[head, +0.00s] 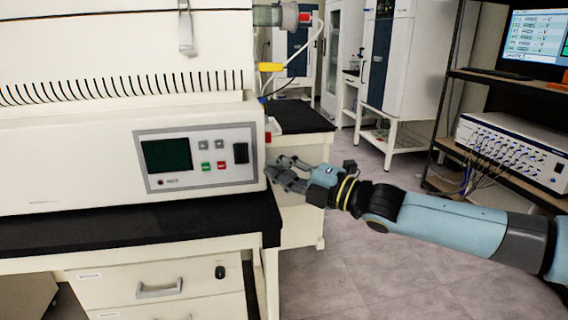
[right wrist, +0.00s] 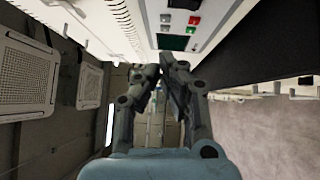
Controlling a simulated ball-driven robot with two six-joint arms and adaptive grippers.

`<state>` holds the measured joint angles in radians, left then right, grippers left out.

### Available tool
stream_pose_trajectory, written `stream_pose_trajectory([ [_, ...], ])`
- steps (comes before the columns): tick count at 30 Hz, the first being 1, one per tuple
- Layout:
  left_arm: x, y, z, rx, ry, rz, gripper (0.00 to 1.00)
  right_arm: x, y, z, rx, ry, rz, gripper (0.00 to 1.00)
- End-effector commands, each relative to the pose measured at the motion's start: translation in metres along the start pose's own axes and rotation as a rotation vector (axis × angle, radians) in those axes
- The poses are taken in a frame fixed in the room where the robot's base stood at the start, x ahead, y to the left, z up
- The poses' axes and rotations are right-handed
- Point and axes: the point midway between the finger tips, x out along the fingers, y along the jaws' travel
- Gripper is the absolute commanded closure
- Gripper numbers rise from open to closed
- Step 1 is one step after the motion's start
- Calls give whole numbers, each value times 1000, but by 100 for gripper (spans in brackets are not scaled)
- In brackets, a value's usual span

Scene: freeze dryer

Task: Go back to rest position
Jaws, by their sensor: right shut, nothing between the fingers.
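My right gripper (head: 285,172) is beside the right end of the cream freeze dryer (head: 80,168), near its control panel (head: 197,158). Its fingers are shut with nothing between them. The right arm reaches in from the right edge. In the right wrist view the gripper's fingertips (right wrist: 163,68) come together below the panel's dark screen (right wrist: 172,42) and its buttons. In the head view the panel has a dark screen, green and red buttons and a black switch. Whether the fingers touch the machine I cannot tell. My left gripper is not in view.
The freeze dryer stands on a black-topped bench (head: 140,224) with drawers (head: 160,285). A yellow-handled valve (head: 270,67) and tubing are at its right end. A shelf rack at right holds a monitor (head: 535,38) and a white instrument (head: 515,150). Grey floor (head: 370,275) is clear.

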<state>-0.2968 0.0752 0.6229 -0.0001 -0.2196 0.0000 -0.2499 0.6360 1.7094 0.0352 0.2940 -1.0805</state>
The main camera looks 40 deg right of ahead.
Motion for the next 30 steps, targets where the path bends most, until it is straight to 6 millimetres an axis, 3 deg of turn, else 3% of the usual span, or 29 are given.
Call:
stream_pose_trajectory([
  [6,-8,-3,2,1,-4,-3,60,-10,4,1,-1,-2,2,100],
  [24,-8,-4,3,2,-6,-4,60,-11,0,-3,16,-9,4,100],
  [26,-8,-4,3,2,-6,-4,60,-15,-14,-6,48,-33,-10,100],
  [29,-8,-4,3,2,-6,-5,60,-30,-65,-4,108,-101,-88,100],
  [30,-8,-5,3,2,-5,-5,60,-40,-92,-4,149,-136,-136,100],
])
